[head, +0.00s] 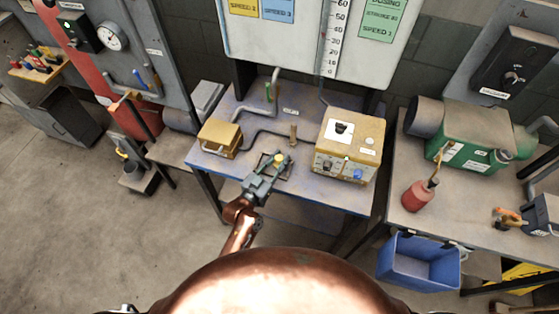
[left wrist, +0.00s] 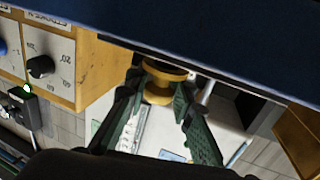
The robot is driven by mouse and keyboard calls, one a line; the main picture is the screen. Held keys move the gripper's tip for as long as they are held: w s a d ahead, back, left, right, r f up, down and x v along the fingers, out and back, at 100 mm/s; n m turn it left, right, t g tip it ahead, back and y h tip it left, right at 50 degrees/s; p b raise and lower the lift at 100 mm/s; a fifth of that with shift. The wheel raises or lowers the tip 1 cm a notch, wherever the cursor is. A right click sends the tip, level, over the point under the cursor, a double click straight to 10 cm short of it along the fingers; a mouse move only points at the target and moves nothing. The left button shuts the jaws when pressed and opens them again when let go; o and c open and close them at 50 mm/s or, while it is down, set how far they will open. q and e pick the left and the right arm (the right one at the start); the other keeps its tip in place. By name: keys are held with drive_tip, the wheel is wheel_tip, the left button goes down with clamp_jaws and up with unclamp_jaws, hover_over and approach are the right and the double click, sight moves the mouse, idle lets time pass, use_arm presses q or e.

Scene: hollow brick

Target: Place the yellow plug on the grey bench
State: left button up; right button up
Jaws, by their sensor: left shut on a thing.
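The yellow plug (head: 279,159) shows at the tip of my left gripper (head: 274,166), above the front middle of the blue-topped bench (head: 330,197). In the left wrist view the plug (left wrist: 160,82) looks like a small spool with round flanges. The fingers of my left gripper (left wrist: 158,100) are shut on it. I cannot tell the gap between plug and bench. A bench with a grey top (head: 455,230) stands at the right. My right gripper is not in view.
A yellow control box (head: 350,145) stands right of my left gripper, and a smaller yellow box (head: 220,138) stands left. A dark frame (head: 266,163) lies by the gripper. The grey bench holds a green machine (head: 465,140) and a red bottle (head: 419,196). A blue bin (head: 418,263) is below its front.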

use_arm(q)
drive_tip(key=s+a+r+p, duration=0.2)
drive_tip(key=s+a+r, duration=0.1)
drive_tip(key=s+r, duration=0.3)
drive_tip(key=s+a+r+p, duration=0.1)
drive_tip(key=s+a+r, duration=0.2)
drive_tip(key=s+r, duration=0.35)
drive_tip(key=s+a+r+n+t+y, duration=0.1)
drive_tip(key=a+r+n+t+y, duration=0.15)
drive_tip(key=a+y, duration=0.4)
drive_tip(key=s+a+r+n+t+y, duration=0.1)
drive_tip(key=a+r+n+y, duration=0.25)
drive_tip(key=a, duration=0.55)
drive_tip(key=s+f, duration=0.4)
drive_tip(key=f, duration=0.2)
drive_tip(key=shift+s+d+f+n, duration=0.2)
drive_tip(key=shift+s+n, duration=0.05)
drive_tip(key=shift+n, duration=0.05)
drive_tip(key=shift+w+r+g, duration=0.1)
drive_tip(key=shift+r+g, duration=0.05)
drive_tip(key=shift+g, duration=0.1)
